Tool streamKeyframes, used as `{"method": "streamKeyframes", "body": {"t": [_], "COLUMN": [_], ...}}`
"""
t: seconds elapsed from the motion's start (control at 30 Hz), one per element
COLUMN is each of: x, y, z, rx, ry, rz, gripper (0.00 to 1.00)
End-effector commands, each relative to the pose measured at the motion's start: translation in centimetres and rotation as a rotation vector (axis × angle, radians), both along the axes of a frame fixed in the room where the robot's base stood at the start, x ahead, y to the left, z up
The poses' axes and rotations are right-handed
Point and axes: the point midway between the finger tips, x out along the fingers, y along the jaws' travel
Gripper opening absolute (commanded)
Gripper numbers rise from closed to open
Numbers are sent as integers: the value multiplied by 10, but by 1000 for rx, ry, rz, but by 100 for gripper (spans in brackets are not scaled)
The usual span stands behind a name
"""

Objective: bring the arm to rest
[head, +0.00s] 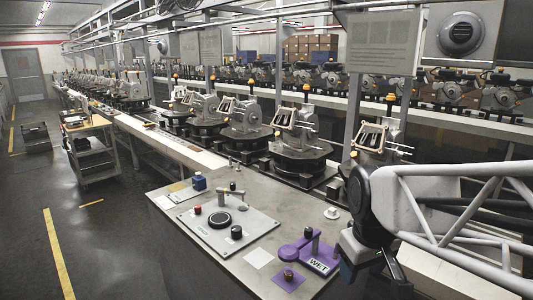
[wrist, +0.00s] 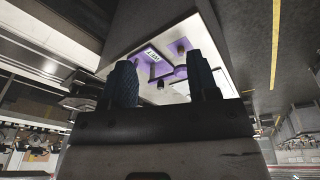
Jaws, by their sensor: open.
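My gripper (head: 350,268) hangs at the right end of the workbench (head: 215,262) in the head view, with much of it hidden behind my arm's own links. In the wrist view my gripper (wrist: 164,78) shows two dark blue fingers spread apart with nothing held between them. Beyond the fingers is a purple fixture (wrist: 180,72) with a label; it also shows in the head view as a purple fixture (head: 290,252) marked WET. My gripper is apart from it, to its right in the head view.
A grey plate (head: 200,232) with a round black part and knobs lies on the bench. A small blue block (head: 199,181) and a white knob (head: 331,213) stand near it. Machine units (head: 298,135) line the conveyor behind. A cart (head: 92,150) stands left; the floor between is clear.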

Motion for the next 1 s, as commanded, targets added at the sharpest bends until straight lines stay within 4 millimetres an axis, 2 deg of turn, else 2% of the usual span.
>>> {"method": "streamKeyframes", "body": {"t": [0.03, 0.2, 0.4, 0.6, 1.0], "x": [-15, -53, -81, -89, -89], "y": [-1, -4, -5, -5, -5], "z": [-2, -9, -18, -21, -21], "rx": [8, 35, 59, 65, 65], "ry": [-9, -33, -49, -52, -52], "rz": [-43, -190, -302, -336, -335], "gripper": [54, 54, 54, 54, 54]}}
